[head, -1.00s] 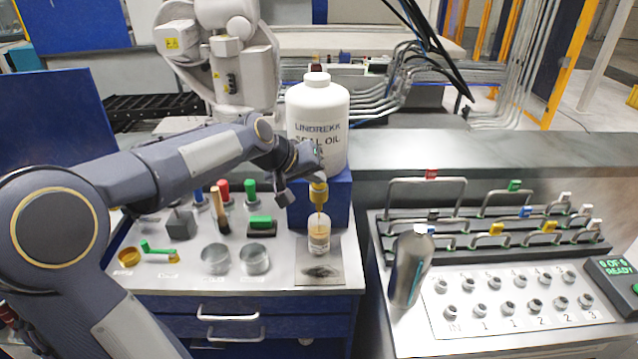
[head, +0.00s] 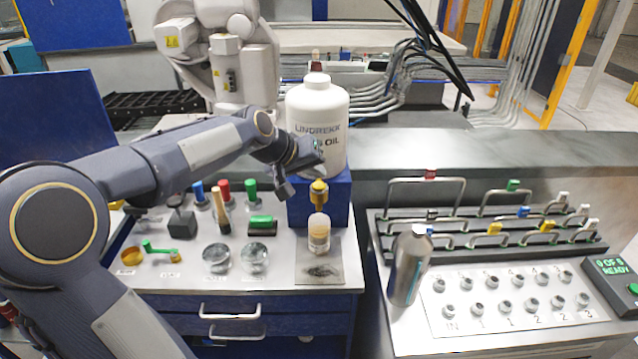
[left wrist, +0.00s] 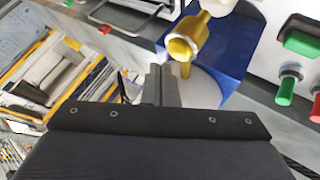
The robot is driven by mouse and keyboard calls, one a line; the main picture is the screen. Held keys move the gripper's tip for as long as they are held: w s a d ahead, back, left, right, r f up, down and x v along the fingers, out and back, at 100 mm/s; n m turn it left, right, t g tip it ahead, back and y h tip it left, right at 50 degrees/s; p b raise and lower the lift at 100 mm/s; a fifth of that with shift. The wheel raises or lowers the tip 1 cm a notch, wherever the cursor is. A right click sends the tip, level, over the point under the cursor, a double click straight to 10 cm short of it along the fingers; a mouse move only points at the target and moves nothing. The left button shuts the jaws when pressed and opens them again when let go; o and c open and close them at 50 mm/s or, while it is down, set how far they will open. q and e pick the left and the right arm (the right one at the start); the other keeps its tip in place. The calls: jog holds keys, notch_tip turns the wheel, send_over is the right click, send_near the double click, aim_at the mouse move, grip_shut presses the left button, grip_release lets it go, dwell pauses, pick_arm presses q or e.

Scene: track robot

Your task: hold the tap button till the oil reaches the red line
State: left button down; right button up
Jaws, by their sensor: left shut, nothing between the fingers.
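The white oil bottle (head: 305,108) stands on a blue stand (head: 335,205). The yellow tap (head: 319,190) sticks out at the front of the stand, and it also shows in the left wrist view (left wrist: 187,38). Below it a small clear jar (head: 319,240) holds amber oil; no stream falls into it. I cannot make out the red line. My left gripper (head: 318,170) is shut and empty, just above the tap and in front of the bottle. In the left wrist view its closed fingers (left wrist: 160,75) are apart from the tap. My right gripper is out of view.
The jar stands on a grey plate (head: 335,278) with a dark smear. A metal flask (head: 409,265) and a rack of handles stand right.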

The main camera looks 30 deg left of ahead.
aim_at(315, 187)
pick_arm(q)
jog(key=shift+r+p, duration=1.75)
jog(key=shift+r, duration=0.65)
jog(key=s+d+f+m+g, duration=0.1)
jog(key=s+d+f, duration=0.2)
jog(key=s, duration=0.6)
jog(key=s+d+f+m+g, duration=0.1)
jog(key=s+d+f, duration=0.3)
jog(key=s, duration=0.5)
jog(key=s+d+f+m+g+h, duration=0.1)
jog(key=s+d+f+m, duration=0.1)
jog(key=s, duration=0.8)
jog(key=d+f, duration=0.1)
jog(key=d, duration=0.1)
jog(key=shift+d+f, duration=0.4)
jog(key=shift+w+r, duration=0.1)
